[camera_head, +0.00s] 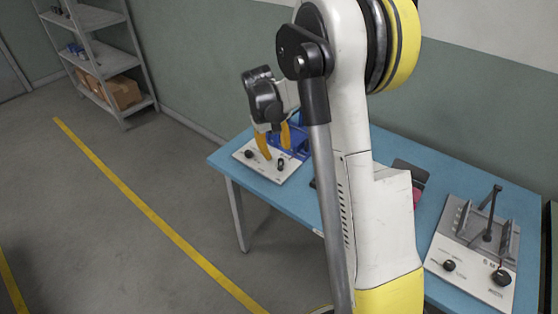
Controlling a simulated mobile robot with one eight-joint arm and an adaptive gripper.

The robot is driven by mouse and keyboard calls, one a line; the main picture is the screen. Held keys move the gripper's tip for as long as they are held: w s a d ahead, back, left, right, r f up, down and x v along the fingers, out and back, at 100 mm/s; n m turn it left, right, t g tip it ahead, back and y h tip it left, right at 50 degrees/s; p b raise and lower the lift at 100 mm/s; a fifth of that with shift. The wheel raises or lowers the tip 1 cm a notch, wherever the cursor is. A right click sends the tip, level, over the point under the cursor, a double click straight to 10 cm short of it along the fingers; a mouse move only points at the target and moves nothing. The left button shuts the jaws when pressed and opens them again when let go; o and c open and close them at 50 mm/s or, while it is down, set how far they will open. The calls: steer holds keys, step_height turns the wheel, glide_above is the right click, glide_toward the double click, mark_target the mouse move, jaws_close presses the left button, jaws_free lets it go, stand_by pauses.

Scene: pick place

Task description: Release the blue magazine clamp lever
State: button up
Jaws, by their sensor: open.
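A white base plate (243,155) with black knobs stands at the left end of the blue table. A blue fixture (301,142), apparently the blue magazine clamp, rises from its back and right side. It is partly hidden by my gripper and arm, and its lever cannot be made out on its own. My gripper (275,151) has yellow-orange fingers pointing down and spread apart over this plate. It is open and no held object shows between the fingers. Whether a finger touches the blue fixture cannot be told from this view.
A second fixture (465,217), grey with an upright black lever (491,208) and black knobs, stands at the right of the blue table (397,140). A dark tray (409,169) lies between, partly behind my arm. Shelves (108,63) stand far left; the floor there is clear.

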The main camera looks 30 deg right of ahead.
steer(key=shift+a+r, duration=0.15)
steer(key=shift+r, duration=0.6)
steer(key=shift+a+r, duration=0.1)
steer(key=shift+r, duration=0.6)
